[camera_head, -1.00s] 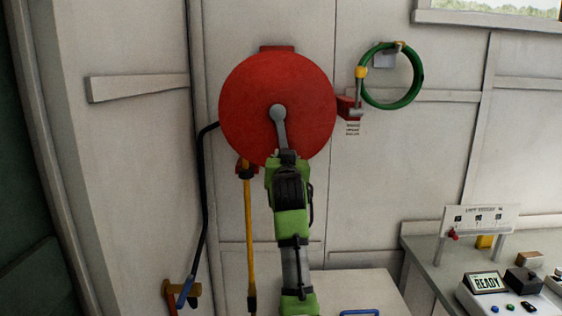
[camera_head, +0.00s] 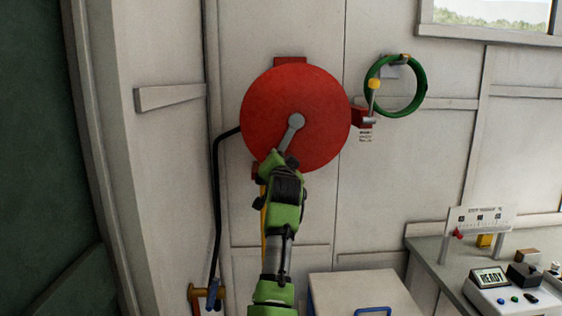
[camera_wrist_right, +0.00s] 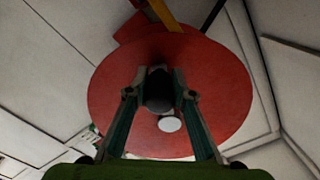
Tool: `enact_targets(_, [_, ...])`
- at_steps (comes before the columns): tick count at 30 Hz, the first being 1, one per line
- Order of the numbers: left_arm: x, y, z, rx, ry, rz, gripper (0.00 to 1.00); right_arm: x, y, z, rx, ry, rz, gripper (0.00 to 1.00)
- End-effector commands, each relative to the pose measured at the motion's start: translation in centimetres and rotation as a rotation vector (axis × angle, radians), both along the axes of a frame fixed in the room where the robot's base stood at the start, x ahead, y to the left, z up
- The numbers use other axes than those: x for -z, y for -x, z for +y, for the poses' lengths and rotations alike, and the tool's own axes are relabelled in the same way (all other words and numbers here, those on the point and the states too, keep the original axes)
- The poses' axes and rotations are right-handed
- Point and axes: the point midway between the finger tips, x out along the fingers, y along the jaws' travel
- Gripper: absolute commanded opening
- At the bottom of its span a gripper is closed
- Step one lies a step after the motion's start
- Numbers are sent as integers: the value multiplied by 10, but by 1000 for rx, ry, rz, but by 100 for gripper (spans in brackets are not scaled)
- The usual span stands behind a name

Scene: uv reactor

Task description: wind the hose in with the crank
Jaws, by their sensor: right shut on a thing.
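The round red hose reel (camera_head: 320,100) is mounted on the pale wall and fills the middle of the right wrist view (camera_wrist_right: 230,95). Its grey crank (camera_head: 293,132) points down and slightly left from the hub. My right gripper (camera_head: 275,162) is shut on the crank's handle, which shows as a dark grip (camera_wrist_right: 159,92) between the fingers in the wrist view. The yellow hose (camera_head: 263,222) hangs below the reel, mostly hidden behind my right arm; a piece of it shows in the wrist view (camera_wrist_right: 165,14). My left gripper is not in view.
A black pipe (camera_head: 217,200) runs down the wall left of the reel to a blue-handled valve (camera_head: 213,295). A white cabinet (camera_head: 350,288) and a workbench (camera_head: 428,250) with instruments stand low at right.

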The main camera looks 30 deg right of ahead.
Motion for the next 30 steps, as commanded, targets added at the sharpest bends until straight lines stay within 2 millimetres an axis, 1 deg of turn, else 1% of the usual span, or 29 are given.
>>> enact_targets(1, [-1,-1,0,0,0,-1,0,-5,-3,6,-12,-4,-10,0])
enact_targets(14, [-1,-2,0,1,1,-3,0,-9,-2,5,-9,-6,-22,0])
enact_targets(15, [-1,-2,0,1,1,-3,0,-10,-2,5,-9,-5,-22,25])
enact_targets(17, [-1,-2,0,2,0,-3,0,-10,-2,5,-7,-5,-23,40])
enact_targets(30, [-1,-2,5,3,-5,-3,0,-5,0,2,-2,-9,-16,40])
